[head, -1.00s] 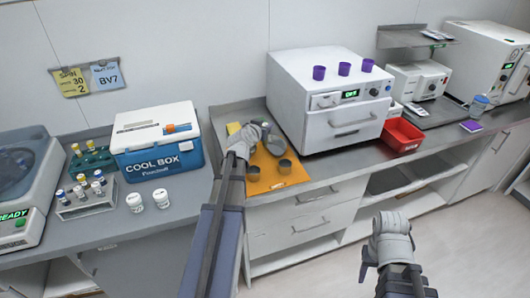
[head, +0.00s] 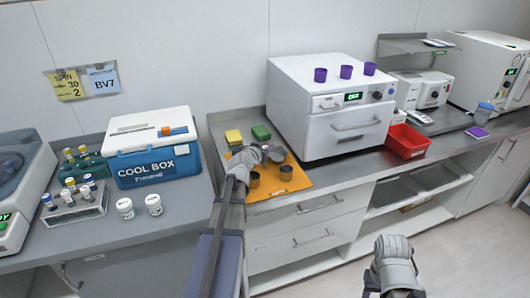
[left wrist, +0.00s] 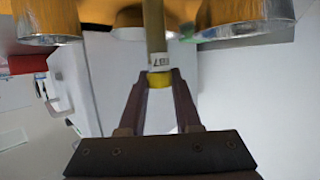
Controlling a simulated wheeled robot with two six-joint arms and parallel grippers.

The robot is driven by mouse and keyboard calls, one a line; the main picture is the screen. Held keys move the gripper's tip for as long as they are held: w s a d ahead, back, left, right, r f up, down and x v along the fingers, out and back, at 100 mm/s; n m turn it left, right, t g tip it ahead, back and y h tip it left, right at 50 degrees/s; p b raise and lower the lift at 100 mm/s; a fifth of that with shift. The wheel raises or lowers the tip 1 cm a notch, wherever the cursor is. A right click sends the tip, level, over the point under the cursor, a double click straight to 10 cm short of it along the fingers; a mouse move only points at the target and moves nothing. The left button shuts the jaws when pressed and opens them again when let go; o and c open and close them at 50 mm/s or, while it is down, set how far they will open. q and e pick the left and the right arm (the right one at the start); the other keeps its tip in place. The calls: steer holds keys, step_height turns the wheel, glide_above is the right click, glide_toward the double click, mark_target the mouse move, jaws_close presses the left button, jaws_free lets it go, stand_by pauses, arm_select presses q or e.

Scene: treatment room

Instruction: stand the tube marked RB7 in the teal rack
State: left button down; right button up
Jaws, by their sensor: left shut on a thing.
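My left gripper (head: 264,154) is over the orange mat among the metal cups. In the left wrist view its fingers (left wrist: 158,82) are shut on a thin tube (left wrist: 155,30) with a yellow cap and a white label that seems to end in "B7". The tube is hidden in the head view, and I cannot tell whether it is clear of the cups. The teal rack (head: 95,166) stands at the left, beside the cool box, with several capped tubes in it. My right gripper (head: 393,250) is at the lower right, away from the counter; its fingers are unclear.
A grey rack (head: 85,212) with several tubes stands in front of the teal rack. The blue cool box (head: 155,165) and two white pots (head: 125,208) are close by. Metal cups (head: 286,172) sit on the orange mat (head: 262,194). A white oven (head: 335,115) stands right of it.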

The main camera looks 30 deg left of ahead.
arm_select(q)
steer(key=shift+f, duration=0.1)
steer(key=c, duration=0.6)
jaws_free()
steer(key=shift+s+r, duration=0.2)
steer(key=shift+r, duration=0.15)
steer(key=p+v, duration=0.4)
steer(key=v, duration=0.7)
steer(key=shift+s, duration=0.25)
